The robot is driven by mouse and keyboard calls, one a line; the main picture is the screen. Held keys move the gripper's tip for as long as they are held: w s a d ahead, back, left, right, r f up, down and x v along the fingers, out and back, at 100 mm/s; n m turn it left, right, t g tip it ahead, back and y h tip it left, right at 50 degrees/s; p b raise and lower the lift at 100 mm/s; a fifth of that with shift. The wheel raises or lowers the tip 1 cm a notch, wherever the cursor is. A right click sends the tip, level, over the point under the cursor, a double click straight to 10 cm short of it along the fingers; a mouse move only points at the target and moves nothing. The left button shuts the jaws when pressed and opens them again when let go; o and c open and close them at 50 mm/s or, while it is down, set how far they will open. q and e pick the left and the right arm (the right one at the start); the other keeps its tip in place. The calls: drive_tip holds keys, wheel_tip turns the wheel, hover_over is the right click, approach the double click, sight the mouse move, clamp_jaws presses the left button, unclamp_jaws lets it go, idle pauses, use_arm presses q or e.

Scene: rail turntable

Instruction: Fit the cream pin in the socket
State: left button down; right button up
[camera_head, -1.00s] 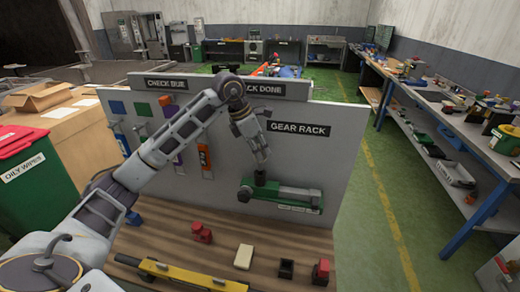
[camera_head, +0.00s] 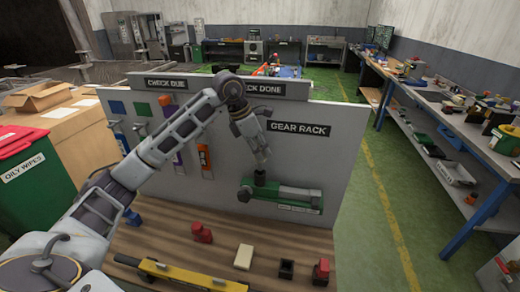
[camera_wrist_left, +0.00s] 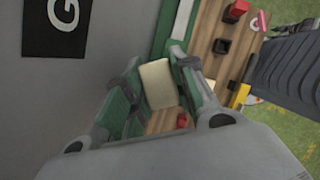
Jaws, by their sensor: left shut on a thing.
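My left gripper (camera_head: 264,163) points down in front of the grey board, just above the black upright piece (camera_head: 260,178) on the left end of a green fixture (camera_head: 285,195). In the left wrist view the gripper (camera_wrist_left: 162,92) is shut on the cream pin (camera_wrist_left: 158,84), a pale block between its fingers. The pin's lower end is hidden. I cannot tell whether it touches the black piece, or whether that piece is the socket. A black block (camera_head: 286,269) with a dark top stands on the wooden bench. My right gripper is not in view.
The bench (camera_head: 180,250) also holds a cream block (camera_head: 243,257), red blocks (camera_head: 201,233) (camera_head: 321,271) and a yellow bar (camera_head: 195,276). The upright board (camera_head: 230,120) with its "GEAR RACK" label stands close behind the gripper. Open green floor lies to the right.

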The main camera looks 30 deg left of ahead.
sight(260, 170)
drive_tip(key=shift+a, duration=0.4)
use_arm(q)
drive_tip(key=shift+f+b, duration=0.5)
drive_tip(key=shift+f, duration=0.1)
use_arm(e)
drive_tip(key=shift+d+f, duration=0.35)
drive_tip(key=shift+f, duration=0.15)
use_arm(q)
drive_tip(key=shift+f+b, duration=0.3)
drive_tip(key=shift+f, duration=0.05)
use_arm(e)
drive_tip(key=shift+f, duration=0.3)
use_arm(q)
drive_tip(key=shift+f, duration=0.35)
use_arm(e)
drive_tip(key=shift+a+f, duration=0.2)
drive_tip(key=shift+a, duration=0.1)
use_arm(q)
drive_tip(key=shift+f+b, duration=0.65)
drive_tip(key=shift+b, duration=0.1)
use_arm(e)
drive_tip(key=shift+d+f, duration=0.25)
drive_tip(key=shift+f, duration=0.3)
use_arm(q)
drive_tip(key=shift+f+b, duration=0.55)
drive_tip(key=shift+f, duration=0.3)
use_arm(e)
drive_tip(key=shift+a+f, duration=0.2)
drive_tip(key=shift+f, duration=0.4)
